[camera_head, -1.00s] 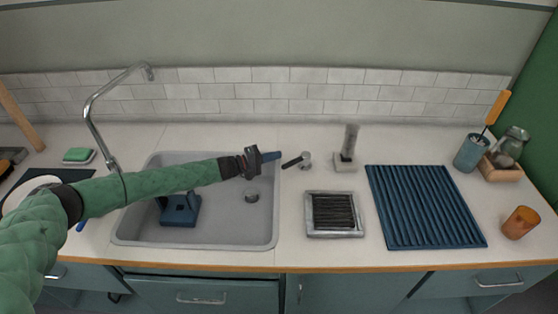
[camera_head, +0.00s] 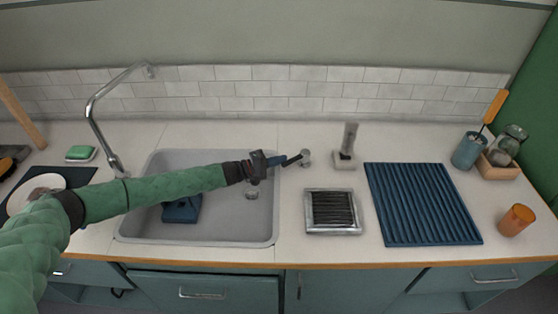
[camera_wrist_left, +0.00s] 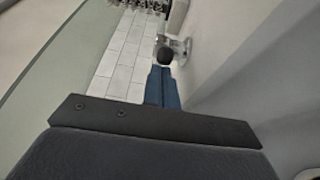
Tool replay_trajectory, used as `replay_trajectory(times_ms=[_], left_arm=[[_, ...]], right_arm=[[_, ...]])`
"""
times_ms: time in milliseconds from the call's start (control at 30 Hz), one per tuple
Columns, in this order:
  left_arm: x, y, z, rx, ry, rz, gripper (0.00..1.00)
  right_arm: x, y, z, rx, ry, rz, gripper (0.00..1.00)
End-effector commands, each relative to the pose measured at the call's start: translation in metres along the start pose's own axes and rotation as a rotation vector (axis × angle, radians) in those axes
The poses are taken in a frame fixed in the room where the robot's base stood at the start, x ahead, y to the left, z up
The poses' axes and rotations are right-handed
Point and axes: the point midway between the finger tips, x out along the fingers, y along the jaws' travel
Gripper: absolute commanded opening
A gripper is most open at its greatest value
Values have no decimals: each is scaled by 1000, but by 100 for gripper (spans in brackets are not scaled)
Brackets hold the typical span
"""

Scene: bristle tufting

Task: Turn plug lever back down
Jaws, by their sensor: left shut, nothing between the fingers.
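The plug lever (camera_head: 293,161) is a short dark handle on a round metal mount (camera_head: 306,157), on the counter just right of the sink. It points left and slightly toward the front in the head view. My left gripper (camera_head: 282,160) reaches across the sink, its blue fingers shut and empty, with their tips at the lever's free end. In the left wrist view the shut fingers (camera_wrist_left: 162,86) point at the lever's dark round end (camera_wrist_left: 166,54), with the metal mount (camera_wrist_left: 183,47) behind. I cannot tell whether they touch. My right gripper is not in view.
The grey sink (camera_head: 262,225) holds a blue object (camera_head: 181,210) and a round drain (camera_head: 252,193). A tall faucet (camera_head: 92,112) stands at its left. Right of the lever are a grey upright block (camera_head: 348,145), a framed bristle tray (camera_head: 333,232) and a blue ribbed mat (camera_head: 420,205).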

Motion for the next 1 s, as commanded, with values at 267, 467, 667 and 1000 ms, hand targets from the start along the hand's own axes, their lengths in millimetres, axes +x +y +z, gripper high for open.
replay_trajectory(times_ms=[267, 467, 667, 1000], left_arm=[[2, 0, 8, -4, 53, 6, 0], [1, 1, 14, -4, 115, 4, 0], [1, 0, 24, -2, 140, 0, 0], [2, 0, 28, 0, 139, 0, 0]], right_arm=[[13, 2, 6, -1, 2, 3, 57], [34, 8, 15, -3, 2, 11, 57], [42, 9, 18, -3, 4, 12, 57], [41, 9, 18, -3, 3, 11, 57]])
